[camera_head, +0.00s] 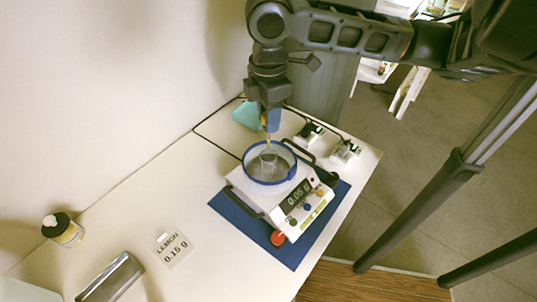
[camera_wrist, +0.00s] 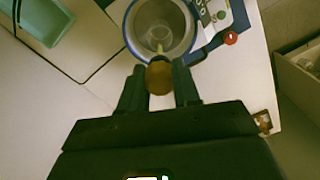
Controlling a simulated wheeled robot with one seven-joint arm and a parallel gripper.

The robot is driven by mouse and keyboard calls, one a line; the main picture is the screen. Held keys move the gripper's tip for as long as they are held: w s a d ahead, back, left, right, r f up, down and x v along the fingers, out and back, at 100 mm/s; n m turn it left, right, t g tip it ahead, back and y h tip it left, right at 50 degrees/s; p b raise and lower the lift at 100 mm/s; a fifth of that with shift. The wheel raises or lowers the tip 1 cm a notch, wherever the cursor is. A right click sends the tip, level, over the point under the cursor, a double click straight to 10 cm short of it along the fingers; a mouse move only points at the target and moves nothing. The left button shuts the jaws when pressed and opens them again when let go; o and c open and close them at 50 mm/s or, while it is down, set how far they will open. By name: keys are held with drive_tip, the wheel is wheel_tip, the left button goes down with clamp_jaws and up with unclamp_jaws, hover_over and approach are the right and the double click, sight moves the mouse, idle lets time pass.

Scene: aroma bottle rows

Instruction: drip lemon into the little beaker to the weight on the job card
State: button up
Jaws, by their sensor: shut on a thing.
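My gripper (camera_head: 272,121) is shut on a dropper. In the wrist view the dropper's amber bulb (camera_wrist: 160,78) sits between the two fingers. Its thin yellowish tip (camera_head: 268,141) points down over the little beaker (camera_head: 268,163), a small clear glass. The beaker stands inside a blue-rimmed round shield (camera_head: 249,175) on a white scale (camera_head: 248,193). It also shows in the wrist view (camera_wrist: 158,38), just beyond the dropper. The scale's display (camera_head: 299,195) appears to read 0.05 g. The job card (camera_head: 172,249) reads LEMON 0.15 g. Any liquid in the beaker is too small to tell.
The scale stands on a blue mat (camera_head: 296,255) with a red button (camera_head: 278,239) in front. A dark-topped bottle (camera_head: 65,231) and a metallic tray (camera_head: 112,278) are at left. A teal container (camera_head: 246,115) and plugged sockets (camera_head: 310,133) are behind. Table is clear at centre left.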

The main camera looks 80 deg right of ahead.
drive_tip(key=shift+r, duration=1.65)
drive_tip(key=shift+f, duration=0.15)
idle(1.8)
drive_tip(key=shift+f, duration=1.85)
drive_tip(key=c, duration=0.4)
drive_tip(key=o, duration=0.5)
drive_tip(key=shift+c, duration=0.5)
